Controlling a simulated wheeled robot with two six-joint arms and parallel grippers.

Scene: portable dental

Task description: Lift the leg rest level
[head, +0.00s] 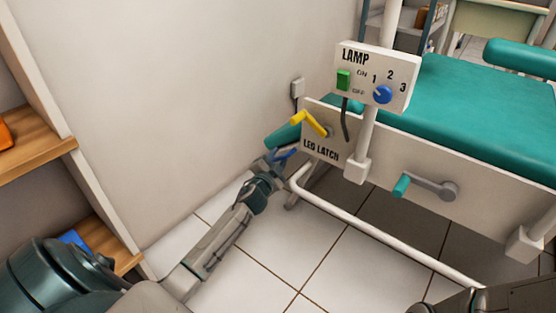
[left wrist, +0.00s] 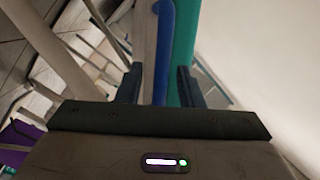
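The leg rest's teal pad (head: 283,137) shows at the end of the chair, sloping down to the left in the head view, partly hidden by the latch panel. A blue bar (head: 287,154) lies at its underside. My left gripper (head: 281,158) is right at this bar. In the left wrist view my gripper (left wrist: 159,85) is open, its fingers apart on either side of the blue bar (left wrist: 163,45) and a pale panel. The teal pad (left wrist: 185,35) is beside the bar, partly behind the right finger. Whether the fingers touch anything is unclear. My right gripper is out of view.
The leg latch panel (head: 318,148) with a yellow lever (head: 309,123) stands close above my gripper. The lamp box (head: 374,78) and a teal-handled crank (head: 425,187) are to the right. A white base rail (head: 365,228) runs along the floor. Wooden shelves (head: 40,150) stand at left.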

